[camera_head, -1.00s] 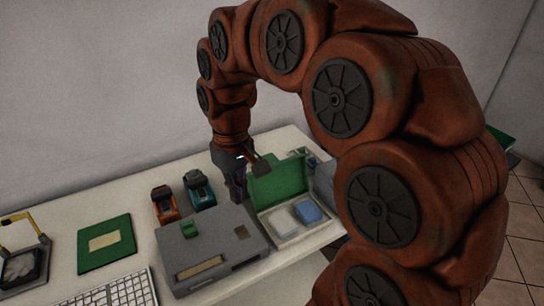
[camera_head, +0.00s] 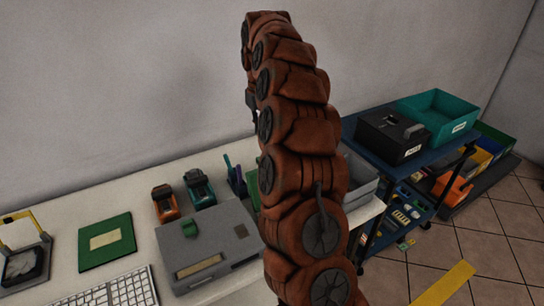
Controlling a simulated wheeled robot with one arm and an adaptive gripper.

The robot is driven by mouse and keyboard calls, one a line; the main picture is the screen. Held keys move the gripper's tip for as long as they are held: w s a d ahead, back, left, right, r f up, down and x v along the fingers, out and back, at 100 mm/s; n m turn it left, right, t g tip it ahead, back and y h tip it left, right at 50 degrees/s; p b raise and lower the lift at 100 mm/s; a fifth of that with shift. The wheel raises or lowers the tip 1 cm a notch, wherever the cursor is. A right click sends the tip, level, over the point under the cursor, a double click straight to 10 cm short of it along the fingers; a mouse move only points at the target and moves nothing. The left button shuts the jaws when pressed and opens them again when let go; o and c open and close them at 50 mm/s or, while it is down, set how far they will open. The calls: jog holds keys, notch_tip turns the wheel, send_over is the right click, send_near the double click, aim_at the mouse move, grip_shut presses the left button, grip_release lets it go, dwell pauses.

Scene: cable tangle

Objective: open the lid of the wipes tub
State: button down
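My arm stands in front of the place where a white box with a raised green lid was seen one second ago, likely the wipes tub. Only a green sliver of its lid (camera_head: 253,190) shows left of my arm, upright; the box body and its contents are hidden. My gripper (camera_head: 251,100) is a small dark shape high at the left of my arm, above the table and against the wall, mostly hidden by the arm. Its fingers cannot be made out. It is well clear of the lid.
Left of my arm on the white table (camera_head: 60,203) are a grey case (camera_head: 208,243), a green board (camera_head: 106,242), a keyboard (camera_head: 115,292) and two small devices (camera_head: 165,203). A grey bin (camera_head: 358,180) sits right. A blue cart (camera_head: 395,165) carries a black box (camera_head: 388,137) and teal bin (camera_head: 437,115).

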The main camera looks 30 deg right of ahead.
jog(key=f+p, duration=0.1)
jog(key=f, duration=0.2)
jog(key=d+f+p, duration=0.1)
jog(key=f, duration=0.3)
jog(key=d+f+p, duration=0.1)
jog(key=f, duration=0.3)
jog(key=shift+w+d, duration=0.15)
jog(key=shift+w, duration=0.05)
jog(key=shift+s+r, duration=0.55)
jog(key=shift+s, duration=0.2)
jog(key=shift+s+r+p, duration=0.2)
jog(key=shift+s+p, duration=0.4)
jog(key=shift+s, duration=0.45)
